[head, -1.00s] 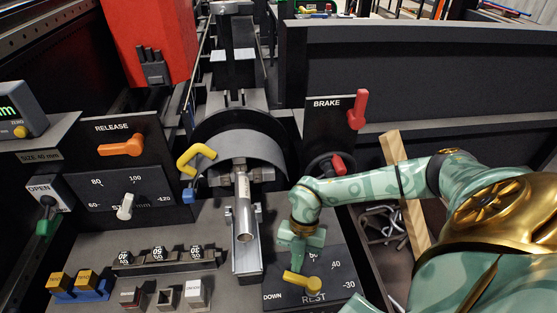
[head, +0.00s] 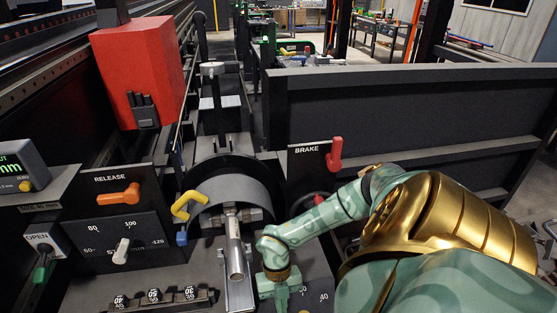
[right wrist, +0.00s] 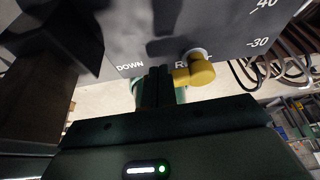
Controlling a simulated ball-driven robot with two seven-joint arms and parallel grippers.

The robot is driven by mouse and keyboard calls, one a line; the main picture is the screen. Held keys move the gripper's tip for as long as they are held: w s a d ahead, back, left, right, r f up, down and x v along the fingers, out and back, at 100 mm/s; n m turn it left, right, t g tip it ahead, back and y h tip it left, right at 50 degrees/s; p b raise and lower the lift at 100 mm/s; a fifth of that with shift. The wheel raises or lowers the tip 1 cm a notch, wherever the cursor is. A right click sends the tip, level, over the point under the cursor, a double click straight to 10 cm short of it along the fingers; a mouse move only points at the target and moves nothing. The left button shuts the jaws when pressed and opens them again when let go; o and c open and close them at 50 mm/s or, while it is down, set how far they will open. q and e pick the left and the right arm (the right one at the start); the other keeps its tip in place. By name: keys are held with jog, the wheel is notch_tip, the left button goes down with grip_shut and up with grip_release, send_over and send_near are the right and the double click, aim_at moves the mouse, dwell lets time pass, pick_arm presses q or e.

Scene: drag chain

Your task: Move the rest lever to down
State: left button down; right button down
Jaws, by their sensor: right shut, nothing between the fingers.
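The yellow rest lever (right wrist: 200,71) shows in the right wrist view, on a dark panel (right wrist: 225,30) marked DOWN, 30 and 40. Its short arm points left, toward the DOWN side. My right gripper (right wrist: 160,84) is shut and empty. Its fingertips are just left of the lever's arm, between it and the DOWN label; I cannot tell whether they touch. In the head view my right gripper (head: 280,288) is over the left part of the rest panel (head: 319,285), its tips near the lower edge. The lever is not clearly visible there. My left gripper is not in view.
In the head view a steel tube (head: 234,250) on its bracket stands close left of my right gripper. The red brake lever (head: 335,153) is above my arm. An orange release lever (head: 118,197) and a yellow handle (head: 188,206) are farther left.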

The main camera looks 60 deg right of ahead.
dwell(0.3)
jog(key=p+v, duration=0.2)
jog(key=v, duration=1.4)
jog(key=shift+r, duration=0.15)
jog(key=shift+s+a, duration=0.1)
jog(key=shift+s, duration=0.05)
